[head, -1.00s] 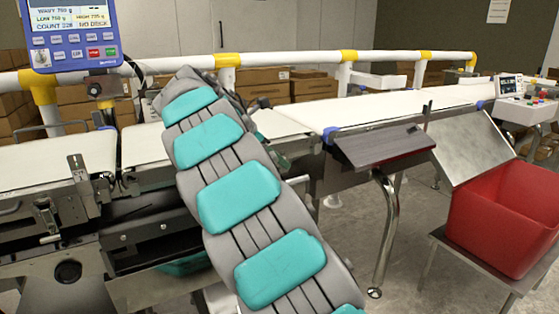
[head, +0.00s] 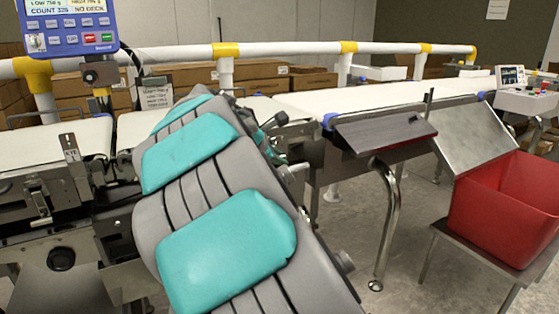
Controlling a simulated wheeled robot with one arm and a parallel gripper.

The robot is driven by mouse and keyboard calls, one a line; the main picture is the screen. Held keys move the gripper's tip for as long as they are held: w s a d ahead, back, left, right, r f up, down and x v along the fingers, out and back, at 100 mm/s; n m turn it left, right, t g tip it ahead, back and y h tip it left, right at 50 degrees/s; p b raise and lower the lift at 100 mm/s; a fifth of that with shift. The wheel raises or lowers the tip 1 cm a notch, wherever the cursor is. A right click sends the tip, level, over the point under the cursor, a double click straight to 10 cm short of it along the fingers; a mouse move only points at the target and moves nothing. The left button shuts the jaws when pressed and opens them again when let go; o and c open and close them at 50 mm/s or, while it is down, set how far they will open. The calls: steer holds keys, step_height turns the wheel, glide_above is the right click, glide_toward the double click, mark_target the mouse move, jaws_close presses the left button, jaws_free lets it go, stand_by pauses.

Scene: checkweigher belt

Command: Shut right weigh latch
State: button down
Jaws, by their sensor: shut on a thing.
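My grey arm with teal pads (head: 225,250) rises from the bottom across the middle of the head view and covers much of the weigh section. My gripper does not show; the arm hides the place behind it. The right weigh latch cannot be made out for certain. Just right of the arm, a dark knob (head: 281,119) and some small metal parts show at the belt's side, partly covered. On the left, a metal latch with a lever (head: 40,205) hangs on the front of the machine.
A blue display (head: 68,28) reading "NO DECK" stands at upper left. The left belt (head: 50,140) and long right belt (head: 400,100) run behind my arm. A dark hinged plate (head: 375,135) juts forward. A red bin (head: 505,210) stands on a low stand at right.

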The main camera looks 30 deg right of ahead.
steer(key=f+m+t+b, duration=0.1)
steer(key=t+b, duration=0.1)
steer(key=b, duration=0.2)
steer(key=w+f+m+t+h+b, duration=0.1)
steer(key=m+t+b, duration=0.1)
steer(key=b, duration=0.2)
steer(key=w+f+m+t+h+b, duration=0.1)
steer(key=f+t+b, duration=0.1)
steer(key=b, duration=0.2)
steer(key=shift+w+m+b, duration=0.2)
steer(key=shift+m+b, duration=0.1)
steer(key=shift+b, duration=0.1)
steer(key=c, duration=0.8)
jaws_free()
steer(key=shift+w, duration=0.1)
steer(key=shift+c, duration=0.2)
steer(key=shift+a+r, duration=0.1)
